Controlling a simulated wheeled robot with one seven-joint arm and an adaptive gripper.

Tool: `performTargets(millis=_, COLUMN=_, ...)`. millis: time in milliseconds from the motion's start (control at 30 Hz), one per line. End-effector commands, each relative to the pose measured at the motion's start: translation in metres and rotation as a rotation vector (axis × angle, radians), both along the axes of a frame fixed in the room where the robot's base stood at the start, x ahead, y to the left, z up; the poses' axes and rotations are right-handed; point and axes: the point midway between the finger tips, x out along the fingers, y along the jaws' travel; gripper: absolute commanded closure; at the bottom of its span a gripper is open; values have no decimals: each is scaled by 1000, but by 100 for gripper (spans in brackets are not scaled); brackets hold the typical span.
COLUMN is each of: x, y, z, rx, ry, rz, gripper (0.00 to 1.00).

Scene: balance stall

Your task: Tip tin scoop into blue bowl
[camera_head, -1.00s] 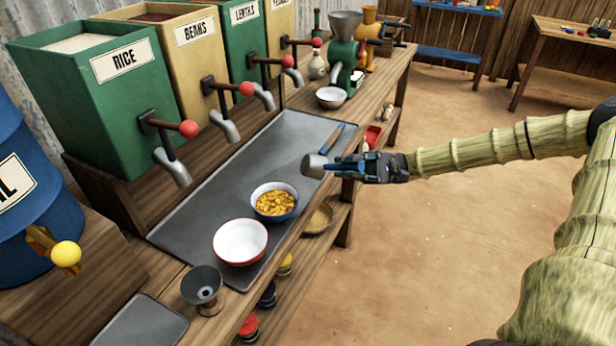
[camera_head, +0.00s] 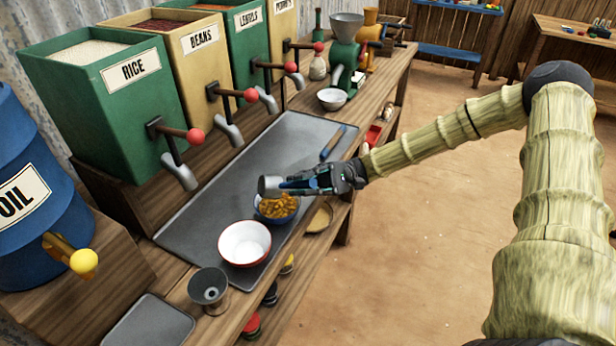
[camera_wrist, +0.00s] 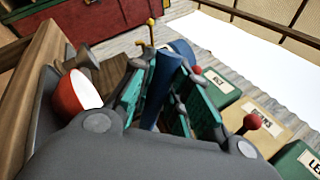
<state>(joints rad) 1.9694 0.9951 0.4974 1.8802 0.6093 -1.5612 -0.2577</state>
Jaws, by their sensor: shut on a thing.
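My gripper (camera_head: 318,181) is shut on the tin scoop (camera_head: 270,186), a small grey metal cup. Its cup sits over the far edge of the blue bowl (camera_head: 283,219) and hides part of it. The blue bowl stands on the grey counter mat and holds yellow-orange pieces (camera_head: 277,207). I cannot see inside the scoop or tell whether it touches the bowl. In the wrist view a blue bar (camera_wrist: 165,85) lies between my fingers, likely the scoop's handle; the cup is not clear there.
A red-and-white bowl (camera_head: 245,243) stands just in front of the blue bowl, with a metal funnel (camera_head: 209,290) nearer still. Taps with red knobs (camera_head: 196,136) jut out along the left. A blue-handled tool (camera_head: 333,142) lies on the mat (camera_head: 215,195) behind my gripper.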

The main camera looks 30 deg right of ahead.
Motion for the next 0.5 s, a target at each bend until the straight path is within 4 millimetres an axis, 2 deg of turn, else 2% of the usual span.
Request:
performTargets(millis=33, x=0, y=2, z=6, rx=-18, ry=2, rz=1, gripper=100)
performTargets(millis=500, x=3, y=21, z=12, rx=-195, ry=23, rz=2, gripper=100)
